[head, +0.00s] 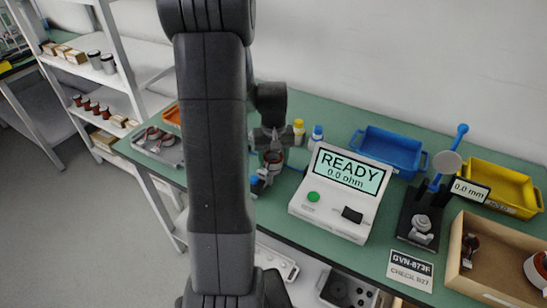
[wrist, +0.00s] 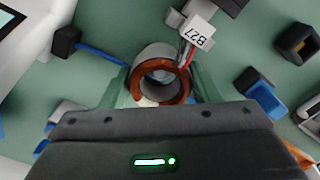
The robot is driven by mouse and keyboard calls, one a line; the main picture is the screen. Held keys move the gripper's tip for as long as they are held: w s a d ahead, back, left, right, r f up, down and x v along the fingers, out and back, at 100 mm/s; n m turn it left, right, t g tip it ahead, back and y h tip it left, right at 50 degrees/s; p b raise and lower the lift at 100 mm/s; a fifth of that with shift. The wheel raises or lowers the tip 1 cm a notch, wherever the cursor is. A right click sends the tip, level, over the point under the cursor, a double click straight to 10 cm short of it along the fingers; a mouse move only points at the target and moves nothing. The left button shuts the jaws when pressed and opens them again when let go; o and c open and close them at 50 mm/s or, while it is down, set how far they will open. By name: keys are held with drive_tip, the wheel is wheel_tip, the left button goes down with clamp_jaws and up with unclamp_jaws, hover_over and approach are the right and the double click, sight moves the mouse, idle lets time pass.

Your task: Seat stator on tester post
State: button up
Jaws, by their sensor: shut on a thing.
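The stator (wrist: 143,62), a grey ring with copper windings inside and a white tag (wrist: 200,32) reading B27, sits between the fingers of my gripper (wrist: 160,92) in the wrist view. My gripper (head: 271,142) is shut on it. In the head view the stator (head: 273,159) shows as a small copper-brown ring under my gripper, left of the tester (head: 322,211). The tester's screen (head: 348,172) reads READY and 0.0 ohm. I cannot make out the tester post. My arm hides part of the bench, and I cannot tell whether the stator touches anything below it.
A black clip (wrist: 65,40) with a blue lead lies near the stator. Bottles (head: 317,133) stand behind. A blue bin (head: 388,150), a yellow bin (head: 503,187), a dial gauge stand (head: 409,226) and a wooden box (head: 485,280) are to the right. A metal tray (head: 165,152) is left.

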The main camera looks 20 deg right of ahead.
drive_tip(key=shift+f, duration=0.15)
drive_tip(key=shift+f+b, duration=0.4)
drive_tip(key=o, duration=1.3)
wheel_tip(320, 180, up, 14)
drive_tip(key=shift+f, duration=0.1)
